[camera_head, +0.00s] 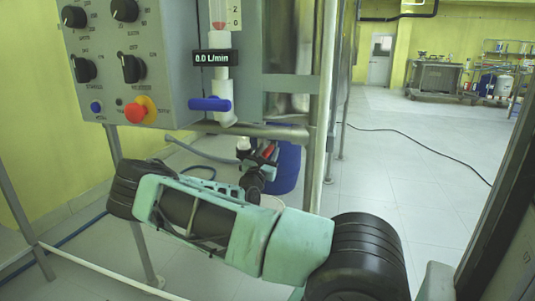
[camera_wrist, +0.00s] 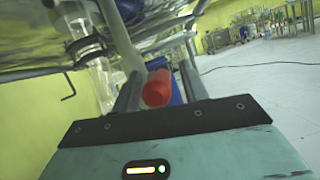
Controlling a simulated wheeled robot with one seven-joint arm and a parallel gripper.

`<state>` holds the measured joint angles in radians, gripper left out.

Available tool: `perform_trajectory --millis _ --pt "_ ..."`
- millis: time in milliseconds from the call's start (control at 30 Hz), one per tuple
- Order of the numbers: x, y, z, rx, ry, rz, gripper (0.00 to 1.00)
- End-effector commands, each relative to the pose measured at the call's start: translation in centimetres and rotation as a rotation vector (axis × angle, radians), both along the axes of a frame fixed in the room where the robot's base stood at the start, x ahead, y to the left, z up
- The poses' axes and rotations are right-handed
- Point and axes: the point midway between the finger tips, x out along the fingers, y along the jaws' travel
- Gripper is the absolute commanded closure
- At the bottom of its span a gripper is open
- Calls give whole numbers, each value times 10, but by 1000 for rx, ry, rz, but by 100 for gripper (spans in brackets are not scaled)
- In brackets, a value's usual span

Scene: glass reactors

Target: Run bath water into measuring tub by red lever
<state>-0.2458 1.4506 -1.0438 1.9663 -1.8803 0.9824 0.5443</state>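The red lever (camera_wrist: 157,88) shows end-on in the wrist view, between the two dark fingers of my gripper (camera_wrist: 160,80). The fingers stand apart, with a narrow gap at the lever's right side, so I see no firm hold. In the head view my gripper (camera_head: 262,163) is small, beyond my arm and below the panel, with a bit of red lever (camera_head: 268,150) at it. A pale round rim, perhaps the measuring tub (camera_head: 272,202), shows behind my arm and is mostly hidden. No running water is visible.
A grey control panel (camera_head: 182,60) with knobs and a red button hangs at upper left. A blue drum (camera_head: 288,168) stands behind my gripper.

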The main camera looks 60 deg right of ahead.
Motion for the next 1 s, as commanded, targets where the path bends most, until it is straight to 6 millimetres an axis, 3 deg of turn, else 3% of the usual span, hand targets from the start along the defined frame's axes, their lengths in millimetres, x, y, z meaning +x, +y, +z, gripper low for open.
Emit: perform_trajectory --millis 33,133,167,567,1000 --pt "0 0 0 0 0 0 70" --pt "0 0 0 0 0 0 98" --pt "0 0 0 0 0 0 100" --pt "0 0 -6 -57 -14 0 100" --pt "1 -7 -42 -389 -109 2 100"
